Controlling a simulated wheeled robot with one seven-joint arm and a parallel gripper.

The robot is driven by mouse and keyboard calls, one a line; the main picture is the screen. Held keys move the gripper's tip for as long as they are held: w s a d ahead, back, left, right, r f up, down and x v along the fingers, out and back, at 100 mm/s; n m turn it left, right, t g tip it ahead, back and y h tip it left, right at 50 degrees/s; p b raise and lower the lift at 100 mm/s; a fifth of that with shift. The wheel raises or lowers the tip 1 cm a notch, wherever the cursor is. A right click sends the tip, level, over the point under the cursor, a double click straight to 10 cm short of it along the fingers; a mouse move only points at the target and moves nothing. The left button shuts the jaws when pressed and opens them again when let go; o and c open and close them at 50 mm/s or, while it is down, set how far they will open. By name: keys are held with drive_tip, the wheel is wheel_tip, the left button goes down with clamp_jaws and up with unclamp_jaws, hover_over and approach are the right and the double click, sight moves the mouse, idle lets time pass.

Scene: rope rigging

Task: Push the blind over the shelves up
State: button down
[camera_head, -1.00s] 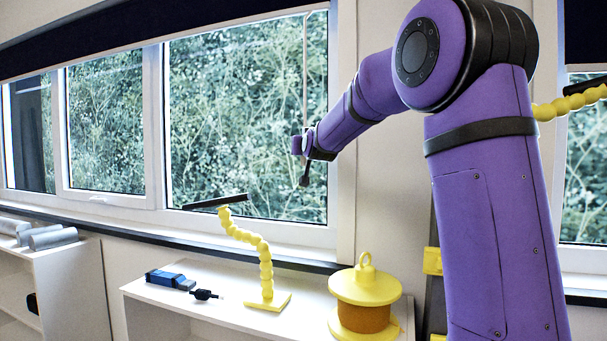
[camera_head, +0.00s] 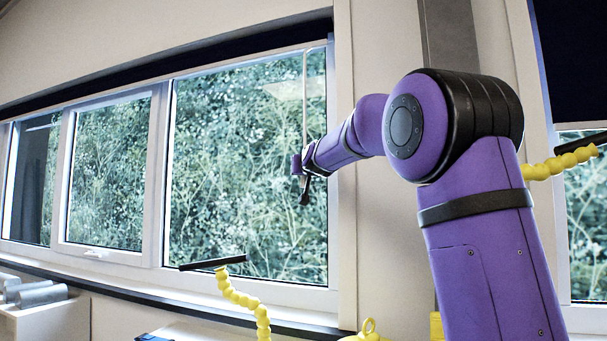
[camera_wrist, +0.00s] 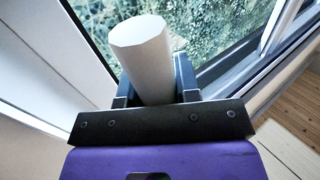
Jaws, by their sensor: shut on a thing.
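The dark blind (camera_head: 170,66) is a narrow band along the top of the wide window, above the shelves; nearly all the glass below it is uncovered. A thin pale rod (camera_head: 306,95) hangs from near its right end in front of the right pane. My gripper (camera_head: 304,180) is at the rod's lower end, in front of the glass. In the wrist view, a pale faceted bar (camera_wrist: 145,60), which looks like the rod up close, stands between the dark fingers, and my gripper is shut on it.
A yellow segmented stand (camera_head: 243,300) with a dark top rises below the window. The white shelf (camera_head: 190,332) shows only at the bottom edge. Grey cylinders (camera_head: 40,296) lie on the left shelf. Another dark blind (camera_head: 580,65) covers part of the right window.

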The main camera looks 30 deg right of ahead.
drive_tip(key=shift+r, duration=0.45)
drive_tip(key=c, duration=0.9)
unclamp_jaws()
drive_tip(key=shift+o, duration=0.3)
drive_tip(key=shift+f, duration=0.15)
drive_tip(key=shift+s+f, duration=0.1)
drive_tip(key=shift+s, duration=0.05)
